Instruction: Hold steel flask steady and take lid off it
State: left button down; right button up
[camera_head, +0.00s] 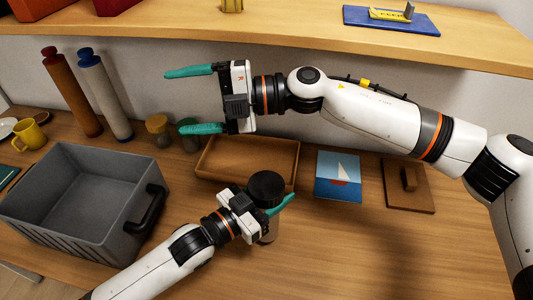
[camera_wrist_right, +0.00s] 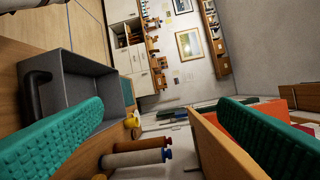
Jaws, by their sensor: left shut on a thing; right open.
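The steel flask (camera_head: 270,232) stands on the wooden table with its round dark lid (camera_head: 267,186) on top. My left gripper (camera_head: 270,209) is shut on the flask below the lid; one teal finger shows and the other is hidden. My right gripper (camera_head: 182,101) is open and empty, up and to the left of the lid, pointing left, in front of the wall. Its two teal fingers stand wide apart in the right wrist view (camera_wrist_right: 162,112), with no flask between them.
A grey crate (camera_head: 60,218) with a black handle stands at left. Behind the flask is a shallow wooden tray (camera_head: 225,178). Two tall bottles (camera_head: 72,92), small jars (camera_head: 158,128) and a yellow mug (camera_head: 30,134) stand further back. A shelf (camera_head: 290,40) runs above my right gripper.

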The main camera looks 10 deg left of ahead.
jog(key=s+d+f+n+g+h, duration=0.1)
jog(key=s+f+n+g+h, duration=0.2)
jog(key=s+n+h, duration=0.35)
jog(key=n+t+h, duration=0.7)
jog(key=n+h, duration=0.3)
jog(key=n, duration=0.5)
send_over(267, 184)
notch_tip(267, 184, down, 5)
jog(key=shift+s+a, duration=0.1)
jog(key=shift+f+n, duration=0.25)
notch_tip(267, 184, down, 7)
jog(key=shift+f, duration=0.15)
